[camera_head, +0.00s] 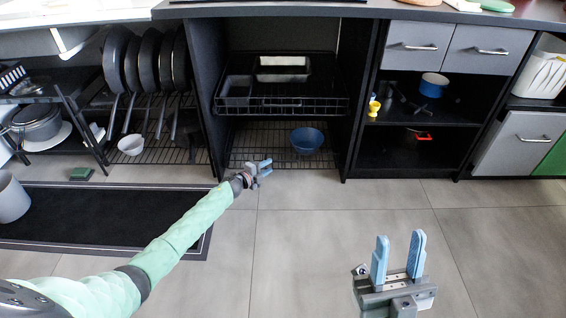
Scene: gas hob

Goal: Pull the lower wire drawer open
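The lower wire drawer (262,142) is a black wire rack low in the open middle cabinet, under the upper wire drawer (300,107). It appears pushed in. A blue bowl (307,140) sits in it on the right. My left gripper (267,168) is at the drawer's front, left of the middle, its blue fingers pointing right with a gap between them. Whether it touches the drawer's front wire I cannot tell. My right gripper (400,257) is open and empty over the floor at the lower right, apart from the cabinets.
The upper drawer holds a dark bin (236,90) and a light-rimmed container (283,69). Dark cabinet side panels flank both drawers. A black mat (100,212) lies on the floor at left. The tiled floor (320,215) before the drawer is clear.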

